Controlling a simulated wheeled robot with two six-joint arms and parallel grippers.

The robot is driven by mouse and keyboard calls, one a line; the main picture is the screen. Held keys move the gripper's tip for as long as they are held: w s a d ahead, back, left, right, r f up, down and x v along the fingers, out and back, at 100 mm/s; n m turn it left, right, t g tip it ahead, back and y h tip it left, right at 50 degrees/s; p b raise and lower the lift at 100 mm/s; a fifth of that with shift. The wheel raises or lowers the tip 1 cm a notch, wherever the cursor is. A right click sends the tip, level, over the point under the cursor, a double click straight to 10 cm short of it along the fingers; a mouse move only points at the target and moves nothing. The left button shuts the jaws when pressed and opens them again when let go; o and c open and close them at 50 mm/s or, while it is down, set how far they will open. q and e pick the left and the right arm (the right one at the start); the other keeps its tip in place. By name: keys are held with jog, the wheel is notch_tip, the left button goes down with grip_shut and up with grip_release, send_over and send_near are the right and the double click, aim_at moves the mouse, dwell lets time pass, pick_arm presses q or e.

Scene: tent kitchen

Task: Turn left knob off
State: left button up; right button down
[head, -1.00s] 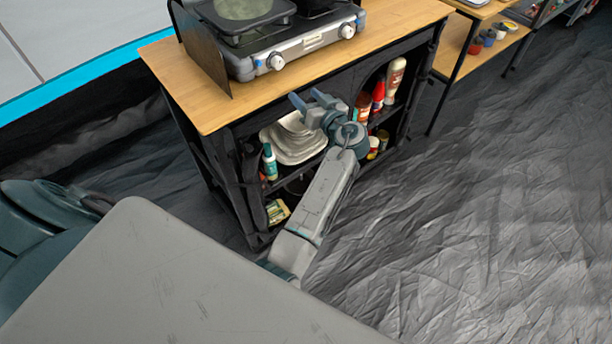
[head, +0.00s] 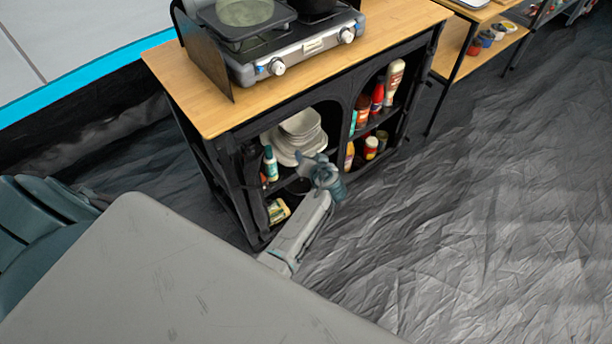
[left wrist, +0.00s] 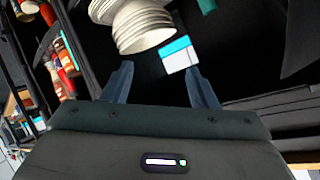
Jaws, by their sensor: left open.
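The stove (head: 290,45) stands on the wooden counter, with two silver knobs on its front. The left knob (head: 277,68) is near the stove's front left corner; the right knob (head: 347,36) is farther right. I cannot tell how either knob is turned. My left gripper (head: 310,160) is in front of the cabinet's open shelves, well below the counter and apart from the knobs. In the left wrist view its fingers (left wrist: 158,78) are spread, with nothing between them. No knob shows in that view. My right gripper is not in view.
The counter's edge (head: 330,88) overhangs shelves holding stacked plates (head: 298,130) and several bottles (head: 377,97). The plates also show in the left wrist view (left wrist: 140,25). A dark windscreen (head: 203,55) stands at the stove's left. Floor to the right is clear.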

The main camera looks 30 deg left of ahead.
pick_arm(q)
jog(key=s+f+m+h, duration=0.1)
jog(key=s+f, duration=0.2)
jog(key=f, duration=0.3)
jog(key=shift+d+g+p, duration=0.35)
jog(key=shift+d+g, duration=0.05)
jog(key=shift+h, duration=0.3)
jog(key=s+f+m+g+h, duration=0.1)
jog(key=s+f+g+h, duration=0.1)
jog(key=s+f, duration=1.1)
jog(key=s+f+m+g+h, duration=0.2)
jog(key=s+f+h, duration=0.1)
jog(key=s+f, duration=1.1)
jog(key=s, duration=0.4)
jog(key=shift+s+d+g+h, duration=0.2)
jog(key=shift+d+g+h, duration=0.1)
jog(key=shift+d+g, duration=0.1)
jog(key=shift+g+h, duration=0.6)
jog(key=shift+g, duration=0.3)
jog(key=s+f, duration=0.1)
jog(key=s, duration=0.5)
jog(key=s+a+f, duration=0.1)
jog(key=s+f, duration=0.1)
jog(key=s, duration=0.4)
jog(key=s+a+f, duration=0.1)
jog(key=s, duration=0.5)
jog(key=shift+s+a+f, duration=0.15)
jog(key=shift+s+f, duration=0.1)
jog(key=shift+f, duration=0.1)
jog(key=shift+c, duration=0.2)
